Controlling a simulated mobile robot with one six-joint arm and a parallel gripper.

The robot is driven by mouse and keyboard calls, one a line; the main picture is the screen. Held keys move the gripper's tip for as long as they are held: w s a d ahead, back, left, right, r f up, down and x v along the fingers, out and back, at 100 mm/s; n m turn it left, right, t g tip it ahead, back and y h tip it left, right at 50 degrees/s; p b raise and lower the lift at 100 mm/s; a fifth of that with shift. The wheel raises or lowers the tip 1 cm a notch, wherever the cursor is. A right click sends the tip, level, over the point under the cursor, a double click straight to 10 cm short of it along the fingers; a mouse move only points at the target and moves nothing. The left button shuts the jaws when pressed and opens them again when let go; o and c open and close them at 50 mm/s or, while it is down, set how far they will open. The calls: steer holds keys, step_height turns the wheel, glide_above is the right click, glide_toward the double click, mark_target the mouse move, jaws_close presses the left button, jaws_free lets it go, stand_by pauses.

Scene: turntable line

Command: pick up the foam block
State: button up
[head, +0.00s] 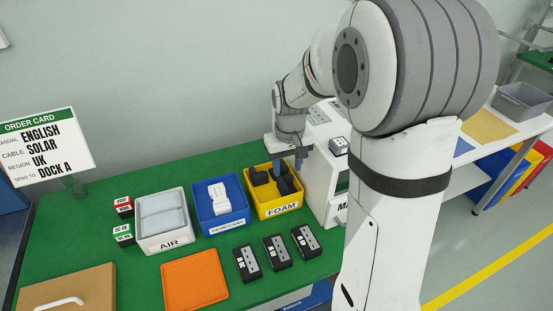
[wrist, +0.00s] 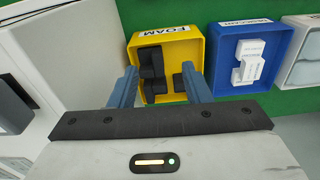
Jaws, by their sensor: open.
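Dark foam blocks (head: 259,177) lie in the yellow bin labelled FOAM (head: 281,212) on the green table. In the wrist view several dark blocks (wrist: 152,62) sit in the yellow bin (wrist: 192,46), some stacked or leaning together on the left and one partly behind the right finger. My gripper (head: 291,165) points down over the back right part of this bin. In the wrist view my gripper's two blue fingers (wrist: 160,85) are spread apart, with dark blocks seen between and beyond them. Nothing is held. Fingertip height above the blocks cannot be told.
A blue bin (head: 237,217) with white packets stands left of the foam bin, then a white AIR bin (head: 168,241). A white cabinet (head: 326,176) stands close on the right. Several dark devices (head: 276,251) and an orange mat (head: 194,281) lie in front.

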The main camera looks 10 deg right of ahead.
glide_toward(283, 183)
steer(key=shift+s+a+f+n+g+p, duration=0.15)
steer(key=shift+a+f+n+g+p, duration=0.15)
steer(key=shift+a+f, duration=0.1)
steer(key=shift+w+f, duration=0.35)
steer(key=shift+f, duration=0.25)
steer(key=f, duration=0.2)
steer(key=f+p, duration=0.1)
steer(key=f, duration=0.4)
steer(key=shift+d+f, duration=0.2)
steer(key=shift+d, duration=0.2)
steer(key=shift+c, duration=0.5)
jaws_close()
